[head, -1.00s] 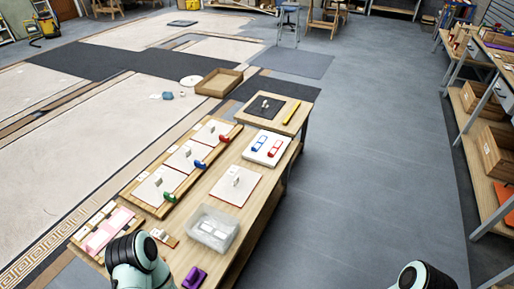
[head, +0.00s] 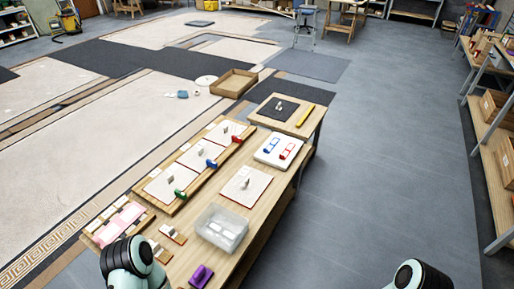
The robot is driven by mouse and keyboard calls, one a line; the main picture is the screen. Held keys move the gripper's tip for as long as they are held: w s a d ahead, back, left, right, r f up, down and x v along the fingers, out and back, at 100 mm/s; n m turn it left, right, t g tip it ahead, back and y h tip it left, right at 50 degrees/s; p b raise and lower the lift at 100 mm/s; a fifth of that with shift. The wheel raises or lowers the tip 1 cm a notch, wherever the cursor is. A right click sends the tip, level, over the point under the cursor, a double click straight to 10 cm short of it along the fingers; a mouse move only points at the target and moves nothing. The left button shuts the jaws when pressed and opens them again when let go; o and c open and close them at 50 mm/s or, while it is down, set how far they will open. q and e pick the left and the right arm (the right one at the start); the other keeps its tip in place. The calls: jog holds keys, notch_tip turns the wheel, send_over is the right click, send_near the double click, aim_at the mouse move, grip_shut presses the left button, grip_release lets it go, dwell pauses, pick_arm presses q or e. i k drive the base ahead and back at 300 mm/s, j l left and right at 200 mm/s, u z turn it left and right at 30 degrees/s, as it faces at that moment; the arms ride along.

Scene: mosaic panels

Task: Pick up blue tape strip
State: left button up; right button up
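A blue strip-like piece (head: 271,145) lies on a white tray (head: 264,159) toward the far end of the wooden table (head: 262,205). It looks like the blue tape strip, but it is small here and its exact shape is hard to tell. A similar red piece (head: 287,151) lies just right of it on the same tray. Only upper parts of my two arms show at the bottom edge, left and right.
A clear bin (head: 221,229) and a purple object (head: 202,276) stand on the table's near part. A long panel rack (head: 182,201) with green, blue and red pieces runs along its left side. A yellow bar (head: 305,115) lies at the far end. Floor right of the table is clear.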

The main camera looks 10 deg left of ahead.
aim_at(274, 142)
jog(key=i+l+u, duration=0.15)
jog(key=u, duration=1.45)
jog(key=l+u, duration=1)
jog(key=k+l+u, duration=0.2)
jog(key=l, duration=0.15)
jog(key=l+u, duration=0.2)
jog(key=k+l+u, duration=0.2)
jog(key=l, duration=0.2)
jog(key=k+l+u, duration=0.1)
jog(key=l, duration=0.25)
jog(key=k+l+u, duration=0.1)
jog(key=l, duration=0.25)
jog(key=k+l+u, duration=0.1)
jog(key=k+l, duration=0.35)
jog(key=l, duration=0.15)
jog(key=k+l, duration=0.15)
jog(key=l, duration=0.15)
jog(key=k+l, duration=0.2)
jog(key=l, duration=0.15)
jog(key=i+l, duration=0.1)
jog(key=l, duration=0.45)
